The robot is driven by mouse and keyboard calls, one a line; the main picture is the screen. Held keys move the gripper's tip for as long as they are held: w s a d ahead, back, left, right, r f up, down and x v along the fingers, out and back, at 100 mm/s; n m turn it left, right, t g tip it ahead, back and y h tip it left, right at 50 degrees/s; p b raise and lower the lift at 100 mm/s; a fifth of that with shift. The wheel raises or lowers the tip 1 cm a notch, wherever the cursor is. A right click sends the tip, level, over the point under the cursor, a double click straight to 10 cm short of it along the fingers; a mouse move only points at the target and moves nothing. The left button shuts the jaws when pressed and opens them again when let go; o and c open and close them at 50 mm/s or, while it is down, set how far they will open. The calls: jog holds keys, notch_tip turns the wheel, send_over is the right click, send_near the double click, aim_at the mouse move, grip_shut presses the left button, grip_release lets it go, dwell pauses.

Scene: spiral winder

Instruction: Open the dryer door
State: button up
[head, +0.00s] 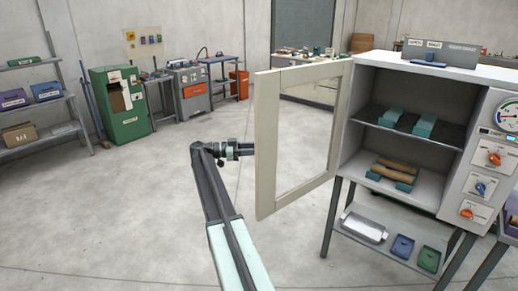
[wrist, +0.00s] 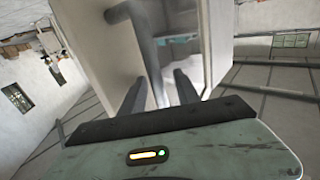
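The dryer (head: 405,190) is a pale cabinet on legs at the right of the head view. Its door (head: 267,145), a cream frame around a window, stands swung wide open to the left. The shelves inside are exposed. My gripper (wrist: 160,92) is at the outer face of the door; in the head view the door hides its fingers. In the wrist view the two dark fingers are apart, and a grey bar, seemingly the door handle (wrist: 151,62), shows between them. I cannot tell whether a finger touches it.
Teal holders (head: 408,121) and wooden rolls (head: 395,168) lie on the dryer's shelves. A control panel with a gauge (head: 508,115) is at its right. A lower shelf holds trays (head: 402,245). A green cabinet (head: 120,105) and benches stand far back. The floor at left is clear.

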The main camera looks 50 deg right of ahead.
jog(key=v, duration=0.7)
jog(key=shift+w+a, duration=0.2)
jog(key=shift+a, duration=0.15)
